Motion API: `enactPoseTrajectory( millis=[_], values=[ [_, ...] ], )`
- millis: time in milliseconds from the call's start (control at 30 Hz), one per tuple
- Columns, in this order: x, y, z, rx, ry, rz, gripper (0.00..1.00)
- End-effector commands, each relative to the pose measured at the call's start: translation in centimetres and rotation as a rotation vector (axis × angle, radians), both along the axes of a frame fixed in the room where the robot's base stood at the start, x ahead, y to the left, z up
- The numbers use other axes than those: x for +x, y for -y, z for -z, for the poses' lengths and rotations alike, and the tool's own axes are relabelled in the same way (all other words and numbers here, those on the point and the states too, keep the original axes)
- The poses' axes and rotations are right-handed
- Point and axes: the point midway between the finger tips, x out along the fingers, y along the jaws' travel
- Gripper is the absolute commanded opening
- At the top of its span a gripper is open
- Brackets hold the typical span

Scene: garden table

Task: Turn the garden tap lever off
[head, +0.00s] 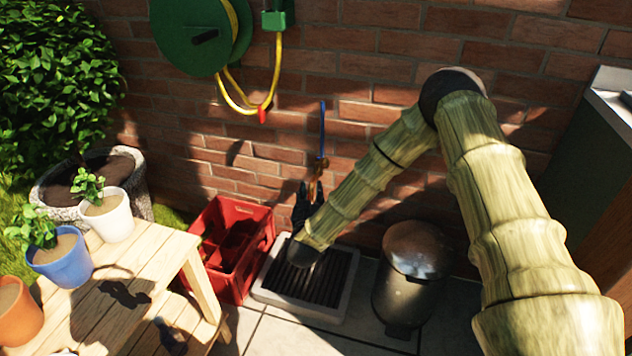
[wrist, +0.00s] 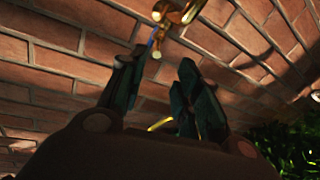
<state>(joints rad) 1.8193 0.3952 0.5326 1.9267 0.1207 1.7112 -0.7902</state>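The brass garden tap (head: 319,166) is on the brick wall, near the middle of the head view. Its thin blue lever (head: 322,128) stands upright above the brass body. My gripper (head: 309,193) is just below the tap, pointing up, with dark fingers. In the wrist view the gripper (wrist: 163,62) has its two fingers apart with nothing seen held between them. The brass tap (wrist: 172,16) shows beyond the fingertips at the top. Only a small bit of the blue lever (wrist: 152,43) shows there, by the left fingertip; I cannot tell whether they touch.
A drain grate (head: 340,285) lies below the tap, between a red crate (head: 212,270) and a dark metal bin (head: 410,272). A green hose reel (head: 195,35) hangs upper left with a yellow hose (head: 277,70). A wooden table (head: 150,260) with pots stands left.

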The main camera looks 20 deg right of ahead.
Motion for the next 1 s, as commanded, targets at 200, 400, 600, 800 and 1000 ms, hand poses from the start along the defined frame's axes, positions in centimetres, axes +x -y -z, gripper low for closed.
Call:
enactPoseTrajectory(
  millis=[200, 400, 600, 800, 1000],
  values=[
    [1.1, 0.8, -0.1, -0.007, 0.015, 0.019, 0.33],
    [3.6, 1.8, 0.0, -0.006, 0.015, 0.018, 0.33],
    [6.6, 3.0, 0.1, -0.007, 0.014, 0.017, 0.33],
    [9.0, 4.0, 0.1, -0.006, 0.013, 0.017, 0.33],
    [10.1, 4.4, -0.1, -0.006, 0.013, 0.016, 0.33]
  ],
)
